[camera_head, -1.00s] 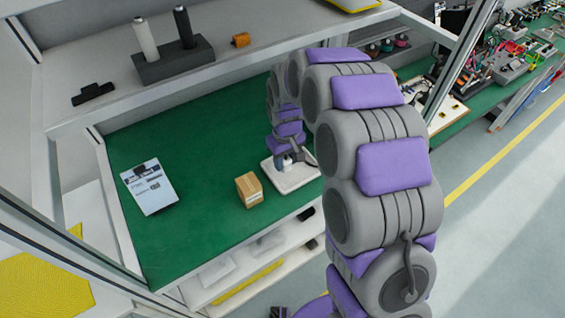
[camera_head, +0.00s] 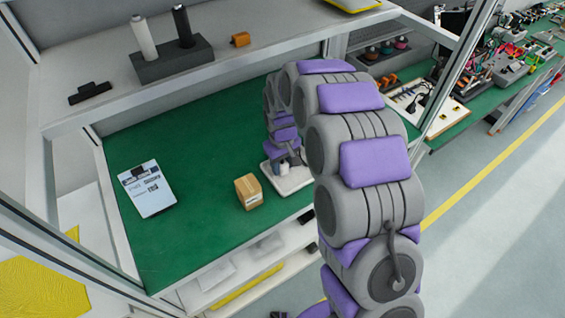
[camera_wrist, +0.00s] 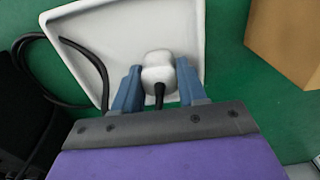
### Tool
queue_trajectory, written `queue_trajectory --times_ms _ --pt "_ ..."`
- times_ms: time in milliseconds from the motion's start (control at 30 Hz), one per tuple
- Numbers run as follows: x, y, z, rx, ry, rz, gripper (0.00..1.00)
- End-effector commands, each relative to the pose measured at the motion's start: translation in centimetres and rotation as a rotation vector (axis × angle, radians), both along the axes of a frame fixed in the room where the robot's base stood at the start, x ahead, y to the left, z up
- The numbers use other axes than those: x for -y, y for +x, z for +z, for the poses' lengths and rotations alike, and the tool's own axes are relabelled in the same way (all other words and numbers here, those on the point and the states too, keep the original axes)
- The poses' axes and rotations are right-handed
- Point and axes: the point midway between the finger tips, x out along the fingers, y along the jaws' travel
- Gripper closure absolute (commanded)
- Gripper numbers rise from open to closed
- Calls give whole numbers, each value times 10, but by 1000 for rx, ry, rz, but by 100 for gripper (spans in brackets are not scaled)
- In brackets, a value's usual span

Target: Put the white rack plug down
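The white rack plug (camera_wrist: 157,73) is between the two blue fingers of my gripper (camera_wrist: 158,82) in the wrist view. The fingers sit against both its sides, and a dark cord comes out of its near end. In the wrist view the plug is over the white tray (camera_wrist: 100,28). Whether it touches the tray floor cannot be told. In the head view the plug (camera_head: 283,168) shows small beside the blue finger, over the tray (camera_head: 296,184) on the green bench; my arm hides part of this.
A cardboard box (camera_head: 249,191) stands left of the tray, and a clipboard (camera_head: 147,188) lies farther left. The green bench (camera_head: 205,225) is clear between them. A shelf (camera_head: 115,98) with two spools runs above. A black cable (camera_wrist: 62,42) crosses the tray's edge.

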Motion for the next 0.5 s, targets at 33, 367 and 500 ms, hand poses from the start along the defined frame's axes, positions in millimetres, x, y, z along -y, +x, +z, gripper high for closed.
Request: queue_trajectory --times_ms 33,367,500 --pt "0 0 0 0 0 0 55" --pt "1 0 0 -1 0 0 33" --pt "1 0 0 -1 0 0 33"
